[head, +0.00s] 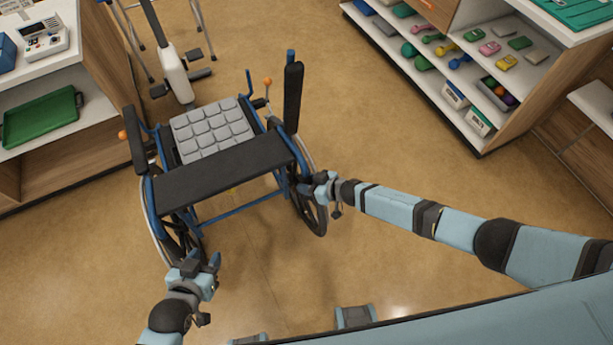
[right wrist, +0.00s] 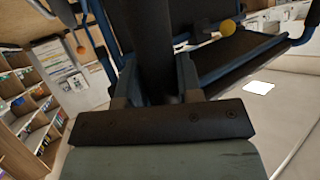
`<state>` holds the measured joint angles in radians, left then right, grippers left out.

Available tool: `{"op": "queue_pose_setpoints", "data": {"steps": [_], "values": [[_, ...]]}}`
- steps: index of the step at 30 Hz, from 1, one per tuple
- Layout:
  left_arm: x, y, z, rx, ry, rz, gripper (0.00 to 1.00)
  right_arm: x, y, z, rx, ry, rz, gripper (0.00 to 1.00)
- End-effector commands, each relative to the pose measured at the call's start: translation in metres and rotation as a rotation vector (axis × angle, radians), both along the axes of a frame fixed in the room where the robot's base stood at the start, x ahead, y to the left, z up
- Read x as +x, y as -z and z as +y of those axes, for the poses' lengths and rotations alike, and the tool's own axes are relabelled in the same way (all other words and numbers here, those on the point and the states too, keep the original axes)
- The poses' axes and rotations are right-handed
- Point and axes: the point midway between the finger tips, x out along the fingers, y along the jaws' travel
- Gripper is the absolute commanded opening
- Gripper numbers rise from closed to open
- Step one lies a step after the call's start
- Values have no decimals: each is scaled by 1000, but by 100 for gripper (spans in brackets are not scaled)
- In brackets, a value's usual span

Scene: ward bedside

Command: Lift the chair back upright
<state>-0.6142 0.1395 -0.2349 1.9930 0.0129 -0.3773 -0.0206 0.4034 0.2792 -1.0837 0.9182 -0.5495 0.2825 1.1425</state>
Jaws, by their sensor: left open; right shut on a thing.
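A blue-framed wheelchair (head: 240,207) stands in the middle of the head view, with a grey padded cushion (head: 211,130) on its seat. A black chair back panel (head: 226,172) spans the chair's near side; its exact tilt is hard to tell from above. My right gripper (head: 312,187) is at the chair's right side, by the right wheel. The right wrist view shows its fingers (right wrist: 150,90) shut around a dark bar of the chair (right wrist: 150,40). My left gripper (head: 201,262) is open and empty, near the left wheel and apart from the panel.
A shelf with a green tray (head: 42,118) stands at the left. A shelf unit (head: 480,145) with small weights and boxes stands at the right. Floor (head: 395,140) is clear between chair and right shelf.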

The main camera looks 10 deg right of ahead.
Motion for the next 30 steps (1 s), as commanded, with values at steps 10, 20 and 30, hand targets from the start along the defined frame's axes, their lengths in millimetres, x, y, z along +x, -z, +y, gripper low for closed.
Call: {"op": "queue_pose_setpoints", "data": {"steps": [10, 20, 30], "values": [[0, -27, 1, 2, -3, -2, 43, 0, -14, -1, -14, 1, 47, 0], [0, -26, 3, 5, -6, -1, 43, 1, -13, -1, -15, 1, 52, 0], [0, -26, 3, 4, -6, 0, 43, 0, -13, -1, -15, 1, 52, 58]]}}
